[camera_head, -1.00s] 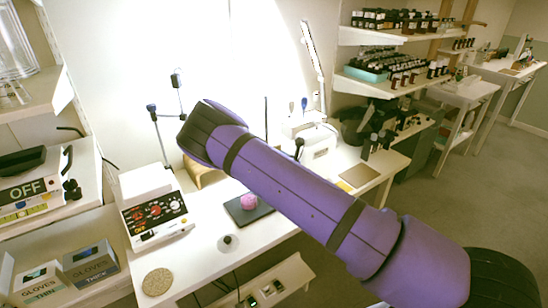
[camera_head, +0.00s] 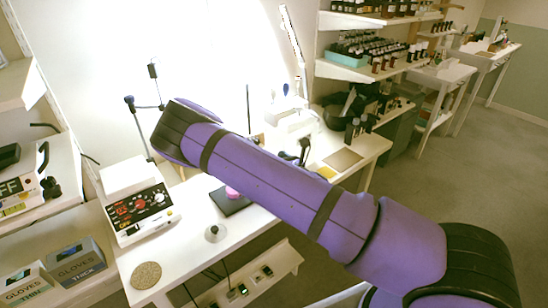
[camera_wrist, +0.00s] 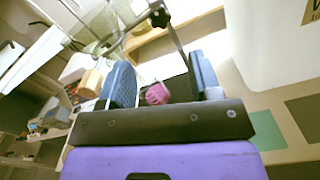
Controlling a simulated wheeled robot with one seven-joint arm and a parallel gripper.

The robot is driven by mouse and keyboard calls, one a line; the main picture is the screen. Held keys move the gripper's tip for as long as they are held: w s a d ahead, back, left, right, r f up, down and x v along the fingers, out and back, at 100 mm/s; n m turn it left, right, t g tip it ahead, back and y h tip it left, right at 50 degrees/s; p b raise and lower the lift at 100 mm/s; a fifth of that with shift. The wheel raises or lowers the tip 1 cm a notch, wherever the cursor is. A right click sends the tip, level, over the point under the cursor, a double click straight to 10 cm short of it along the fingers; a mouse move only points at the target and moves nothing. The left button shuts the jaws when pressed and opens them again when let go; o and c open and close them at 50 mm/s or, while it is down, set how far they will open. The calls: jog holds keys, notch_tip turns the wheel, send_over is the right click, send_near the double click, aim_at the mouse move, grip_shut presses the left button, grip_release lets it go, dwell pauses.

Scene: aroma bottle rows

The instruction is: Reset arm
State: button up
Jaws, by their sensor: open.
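My gripper (camera_wrist: 160,76) shows in the wrist view with its two fingers spread wide, a blue textured pad on the left finger. A pink round object (camera_wrist: 157,94) appears between the fingers, seemingly beyond them; I see no finger touching it. In the head view, a pink object (camera_head: 232,192) lies on a dark mat (camera_head: 226,205) on the white table, partly hidden by my purple arm. My arm crosses the middle of the head view and hides part of the table. I cannot make out my gripper there.
A control box with dials (camera_head: 140,208) and a round cork mat (camera_head: 146,275) are on the white table (camera_head: 190,258). Glove boxes (camera_head: 75,262) stand at lower left. Bottle shelves (camera_head: 350,68) line the back right. Open floor (camera_head: 450,170) lies at right.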

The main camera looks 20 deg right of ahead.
jog(key=shift+r, duration=0.1)
jog(key=w+d+r+m+g+h, duration=0.2)
jog(key=d+r+m+h, duration=0.45)
jog(key=m, duration=0.85)
jog(key=s+r+m+g, duration=0.5)
jog(key=s+r+m, duration=0.2)
jog(key=r+m, duration=0.5)
jog(key=s+a+r+m+g, duration=0.1)
jog(key=s+r+m, duration=0.2)
jog(key=s+r, duration=0.3)
jog(key=s+a+r+m+g, duration=0.1)
jog(key=s+r, duration=0.5)
jog(key=s, duration=0.9)
jog(key=s+a+r+m+g, duration=0.1)
jog(key=s+r+m+g, duration=0.2)
jog(key=s, duration=0.8)
notch_tip(320, 180, up, 3)
jog(key=shift+s+f+m+y, duration=0.1)
jog(key=shift+s+m+y, duration=0.25)
jog(key=shift+m, duration=0.75)
